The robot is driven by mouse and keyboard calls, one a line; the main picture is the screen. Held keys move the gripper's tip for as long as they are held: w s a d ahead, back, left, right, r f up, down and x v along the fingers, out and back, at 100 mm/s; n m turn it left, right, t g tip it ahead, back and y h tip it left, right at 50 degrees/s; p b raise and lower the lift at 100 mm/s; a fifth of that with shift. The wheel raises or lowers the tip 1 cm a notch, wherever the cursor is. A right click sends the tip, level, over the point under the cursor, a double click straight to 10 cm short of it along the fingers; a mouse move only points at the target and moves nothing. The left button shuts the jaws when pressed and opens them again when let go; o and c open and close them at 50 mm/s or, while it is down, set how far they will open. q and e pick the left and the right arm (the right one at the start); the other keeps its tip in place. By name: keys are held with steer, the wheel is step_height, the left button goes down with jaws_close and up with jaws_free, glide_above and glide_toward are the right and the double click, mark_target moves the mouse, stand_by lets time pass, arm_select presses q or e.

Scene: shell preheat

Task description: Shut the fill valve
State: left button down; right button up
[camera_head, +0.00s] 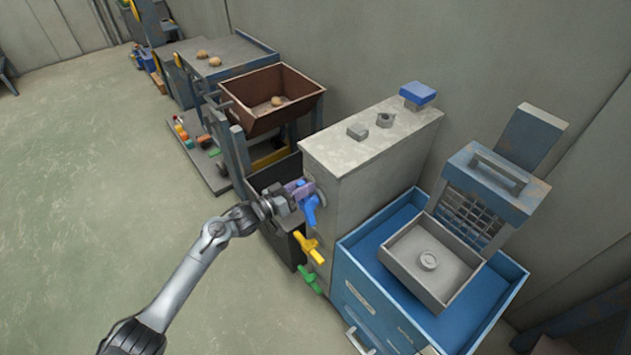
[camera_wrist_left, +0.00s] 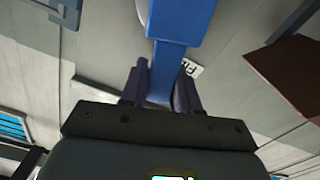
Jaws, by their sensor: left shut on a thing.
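The fill valve's blue handle (camera_head: 310,213) is on the front of a tall grey cabinet (camera_head: 372,146), above a yellow handle and a green handle. My left gripper (camera_head: 297,189) is at this blue handle, its arm reaching in from the lower left. In the left wrist view the blue handle (camera_wrist_left: 180,22) runs down between the two dark fingers of the gripper (camera_wrist_left: 162,82), which are shut on it. A white label (camera_wrist_left: 192,68), partly hidden and starting with "Fi", shows beside the handle. My right gripper is not in view.
The yellow handle (camera_head: 309,247) and green handle (camera_head: 309,279) stick out just below. A blue bin (camera_head: 385,325) with a grey tray (camera_head: 400,262) stands at the right. A brown hopper (camera_head: 262,124) stands behind left. The floor at left is clear.

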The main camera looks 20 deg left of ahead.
arm_select(q)
steer(key=shift+w+a+r+n+p, duration=0.15)
steer(key=shift+a+n+p, duration=0.15)
steer(key=shift+n, duration=0.3)
steer(key=shift+w+a+f+n+p, duration=0.3)
steer(key=shift+n+p, duration=0.2)
steer(key=shift+n, duration=0.4)
steer(key=n, duration=0.1)
steer(key=a+f+n, duration=0.1)
steer(key=shift+w+a+f+n+p, duration=0.1)
steer(key=shift+w+n+p, duration=0.2)
steer(key=shift+n, duration=0.1)
steer(key=shift+w+a+f+n+b, duration=0.15)
steer(key=shift+a+f+n+b, duration=0.2)
steer(key=shift+f+n, duration=0.8)
steer(key=shift+w+a+f+n+b, duration=0.1)
steer(key=shift+a+f+n+b, duration=0.3)
steer(key=shift+n, duration=1.45)
steer(key=shift+w+a+f+n+b, duration=0.2)
steer(key=shift+f+n, duration=0.7)
steer(key=shift+n, duration=0.6)
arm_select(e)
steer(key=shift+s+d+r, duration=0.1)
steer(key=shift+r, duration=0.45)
arm_select(q)
steer(key=shift+s+d, duration=0.1)
steer(key=c, duration=0.9)
jaws_free()
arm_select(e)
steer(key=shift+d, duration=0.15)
